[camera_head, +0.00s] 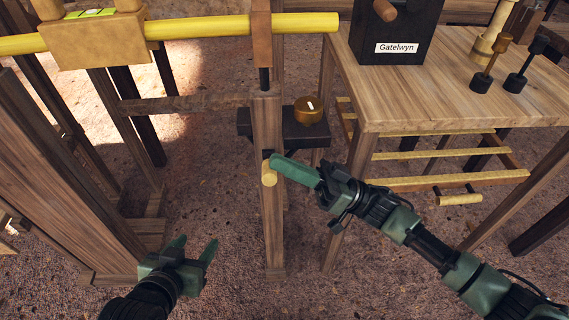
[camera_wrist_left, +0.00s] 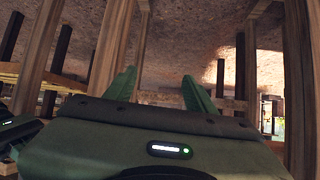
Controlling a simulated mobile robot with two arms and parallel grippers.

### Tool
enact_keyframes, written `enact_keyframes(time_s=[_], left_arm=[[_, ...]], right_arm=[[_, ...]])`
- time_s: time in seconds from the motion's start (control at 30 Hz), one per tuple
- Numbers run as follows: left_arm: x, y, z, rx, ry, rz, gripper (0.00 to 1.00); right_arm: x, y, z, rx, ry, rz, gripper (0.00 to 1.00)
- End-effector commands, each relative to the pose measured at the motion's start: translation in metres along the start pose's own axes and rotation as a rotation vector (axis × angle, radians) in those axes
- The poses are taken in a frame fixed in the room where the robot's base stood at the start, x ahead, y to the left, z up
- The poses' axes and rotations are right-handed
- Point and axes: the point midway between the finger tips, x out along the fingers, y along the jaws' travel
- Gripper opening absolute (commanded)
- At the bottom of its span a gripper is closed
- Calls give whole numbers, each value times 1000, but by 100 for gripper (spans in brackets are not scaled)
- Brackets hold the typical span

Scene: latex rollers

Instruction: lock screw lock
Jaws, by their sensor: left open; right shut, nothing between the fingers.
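A pale yellow round peg (camera_head: 269,175), which looks like the lock screw, sticks out of the front of the upright wooden post (camera_head: 268,225). My right gripper (camera_head: 274,160) is shut, its green fingertips at the upper right of the peg. They overlap the peg's top in the picture; I cannot tell if they touch it. A brass knob (camera_head: 309,110) with a white mark sits on a dark block (camera_head: 300,132) behind the post. My left gripper (camera_head: 196,246) is open and empty, low and left of the post. Its two spread fingers (camera_wrist_left: 160,88) show in the left wrist view.
A yellow bar (camera_head: 205,28) runs across the top, passing a wooden block with a green-yellow level (camera_head: 95,52). A wooden table (camera_head: 460,80) at right carries a black box labelled Gatelwyn (camera_head: 397,28) and weight-like pieces (camera_head: 518,80). Wooden beams (camera_head: 55,150) stand at left.

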Motion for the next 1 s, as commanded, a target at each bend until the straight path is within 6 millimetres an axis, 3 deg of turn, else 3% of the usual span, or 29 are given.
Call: enact_keyframes(time_s=[0.07, 0.17, 0.3, 0.43, 0.7, 1.0], left_arm=[[7, 5, -30, 1, 167, 11, 55], [2, 11, -74, 1, 383, 23, 55], [-21, 18, -126, -3, 675, 42, 55], [-52, 23, -160, -10, 913, 56, 55], [-104, 28, -190, -23, 1223, 75, 55], [-120, 28, -196, -28, 1305, 79, 55]], right_arm=[[-4, 2, 8, -49, 0, -29, 0], [-7, 1, 13, -110, -1, -64, 0], [-11, 0, 19, -194, -1, -115, 0], [-14, 1, 24, -273, 0, -161, 0], [-21, 3, 35, -352, -1, -207, 0], [-26, 8, 46, -351, 0, -206, 0]])
